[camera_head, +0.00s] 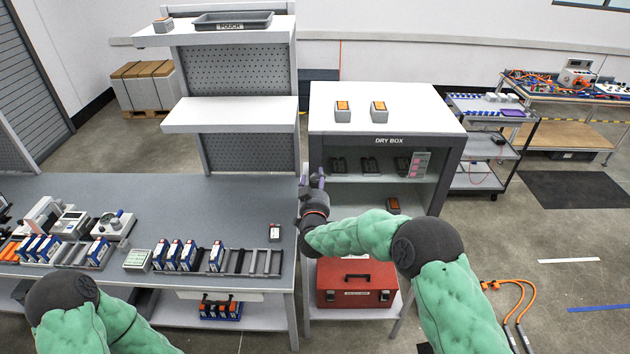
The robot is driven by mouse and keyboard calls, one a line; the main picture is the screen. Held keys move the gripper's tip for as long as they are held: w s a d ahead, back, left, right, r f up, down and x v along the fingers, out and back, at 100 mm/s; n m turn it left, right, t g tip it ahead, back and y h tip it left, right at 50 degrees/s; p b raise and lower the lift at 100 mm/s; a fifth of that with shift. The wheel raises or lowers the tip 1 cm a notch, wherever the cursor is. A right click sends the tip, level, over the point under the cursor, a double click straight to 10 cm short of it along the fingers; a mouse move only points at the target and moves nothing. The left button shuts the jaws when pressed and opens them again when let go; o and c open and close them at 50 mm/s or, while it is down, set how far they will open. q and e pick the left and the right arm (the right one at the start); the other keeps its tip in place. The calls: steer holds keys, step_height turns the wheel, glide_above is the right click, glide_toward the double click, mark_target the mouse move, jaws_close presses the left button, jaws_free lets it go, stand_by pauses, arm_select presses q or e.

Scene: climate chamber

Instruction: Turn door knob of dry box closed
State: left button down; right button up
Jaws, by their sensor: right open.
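The dry box (389,141) is a grey cabinet with a white top, right of the workbench. Its front shows shelves with small dark items and a pink-and-white card inside. I cannot tell for sure whether its door is fully shut. My right gripper (313,178) is open at the left front edge of the dry box, fingers pointing up and away. The door knob is not clearly seen; the gripper and wrist cover that area. I cannot tell whether the fingers touch it. My left arm shows at the lower left, but its gripper is out of view.
A grey workbench (180,196) with battery-like packs in racks fills the left. Two small orange-topped devices stand on the dry box. A red toolbox (356,284) sits on a shelf beneath it. A grey cart (490,150) stands to the right. Orange cables lie on the floor.

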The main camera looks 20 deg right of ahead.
steer(key=shift+w, duration=0.1)
jaws_close()
steer(key=shift+n, duration=0.3)
steer(key=n, duration=0.2)
steer(key=shift+n, duration=0.4)
steer(key=n, duration=0.9)
steer(key=shift+n+p, duration=0.9)
steer(key=shift+n, duration=1.8)
steer(key=shift+f, duration=0.1)
